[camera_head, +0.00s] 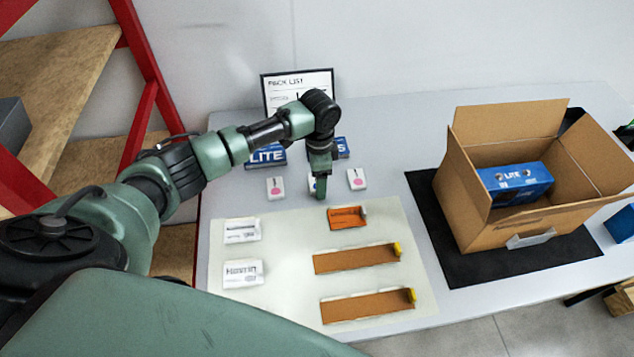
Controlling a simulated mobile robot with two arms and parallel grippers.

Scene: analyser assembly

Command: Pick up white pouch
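Two white pouches lie flat on the left side of the pale mat (290,222), one behind the other: the far white pouch (242,230) and the near white pouch (242,273). Both have dark print. My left gripper (320,188) points down behind the pale mat, right of both pouches and apart from them. It is in front of a small white item (312,184), partly hiding it. Whether its fingers are open or shut does not show, nor whether it touches that item. My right gripper is not in view.
An orange pouch (347,217) and two long brown pieces (356,258) (367,305) lie on the mat's right. Small white items (275,188) (356,179) and blue boxes (268,156) stand behind. An open cardboard box (470,210) holding a blue box (515,184) sits right.

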